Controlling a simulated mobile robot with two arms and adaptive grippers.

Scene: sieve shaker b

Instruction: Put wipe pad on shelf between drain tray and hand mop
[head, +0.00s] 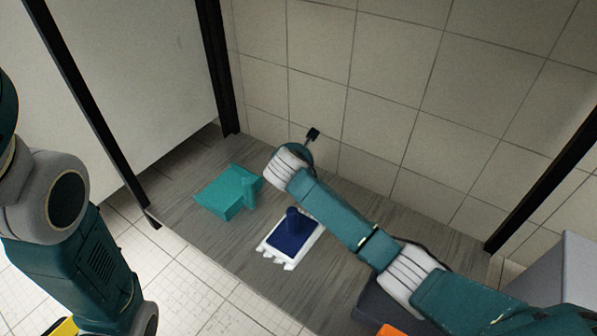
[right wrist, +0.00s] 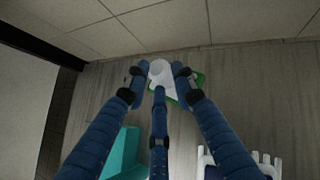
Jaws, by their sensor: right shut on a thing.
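The teal drain tray (head: 218,198) lies on the grey wood shelf (head: 185,220), with a raised teal part at its right. The hand mop (head: 290,235), dark blue with a white fringed edge, lies to its right. In the right wrist view the drain tray (right wrist: 122,155) is at lower left and the hand mop (right wrist: 268,165) at lower right. My right gripper (right wrist: 160,88) is shut on the wipe pad (right wrist: 161,72), which has a white handle and green base, near the back wall. I cannot tell if the pad touches the shelf. My left gripper is out of view.
A tiled wall (head: 390,90) rises behind the shelf. Dark uprights (head: 215,65) and a pale side panel (head: 130,80) stand at the left. A grey box (head: 570,265) is at right. Free shelf shows between the drain tray and the hand mop.

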